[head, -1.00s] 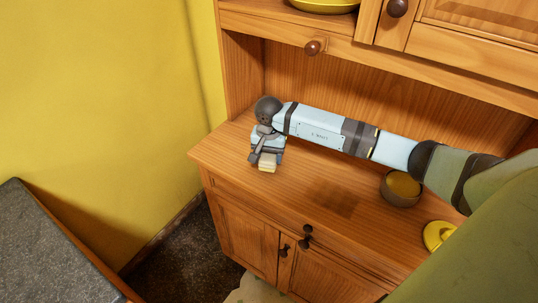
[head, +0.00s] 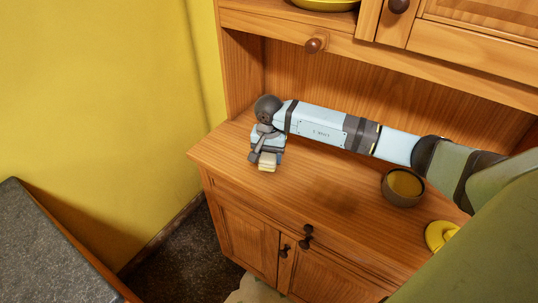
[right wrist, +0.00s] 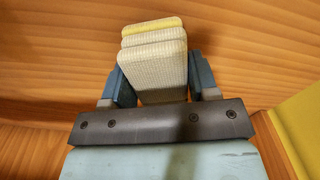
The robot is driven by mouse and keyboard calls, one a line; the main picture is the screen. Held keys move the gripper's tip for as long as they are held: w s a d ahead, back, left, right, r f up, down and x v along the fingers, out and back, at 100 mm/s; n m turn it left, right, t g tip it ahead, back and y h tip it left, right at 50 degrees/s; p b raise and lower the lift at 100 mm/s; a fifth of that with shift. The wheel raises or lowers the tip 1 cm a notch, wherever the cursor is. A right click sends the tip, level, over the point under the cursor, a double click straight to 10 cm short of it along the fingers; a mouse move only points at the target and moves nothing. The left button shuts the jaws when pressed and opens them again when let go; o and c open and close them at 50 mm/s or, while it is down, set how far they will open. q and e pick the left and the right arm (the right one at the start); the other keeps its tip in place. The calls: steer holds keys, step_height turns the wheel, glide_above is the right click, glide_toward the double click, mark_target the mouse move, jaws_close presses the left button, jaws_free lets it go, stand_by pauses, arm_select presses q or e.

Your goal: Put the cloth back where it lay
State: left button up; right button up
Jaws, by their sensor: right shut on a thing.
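The cloth (head: 267,161) is a small folded pad, cream with a yellow layer, above or at the left end of the wooden dresser's counter (head: 225,155). My right gripper (head: 263,158) is shut on it. In the right wrist view the cloth (right wrist: 155,65) shows as stacked layers between the two blue fingers of the gripper (right wrist: 158,85). I cannot tell whether the cloth touches the counter. My left gripper is not in view.
A brown bowl with a yellow inside (head: 403,187) stands on the counter under my right forearm. A yellow lid-like object (head: 440,235) lies to its right. The upper cabinet with a knob (head: 314,45) overhangs the counter. A dark worktop (head: 50,250) is at lower left.

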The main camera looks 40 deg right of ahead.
steer(key=shift+f+b, duration=0.6)
steer(key=shift+f, duration=0.05)
stand_by(0.7)
steer(key=o, duration=1.3)
steer(key=shift+r, duration=0.15)
steer(key=shift+r+p, duration=1.8)
steer(key=shift+r, duration=2.1)
steer(key=shift+f, duration=0.1)
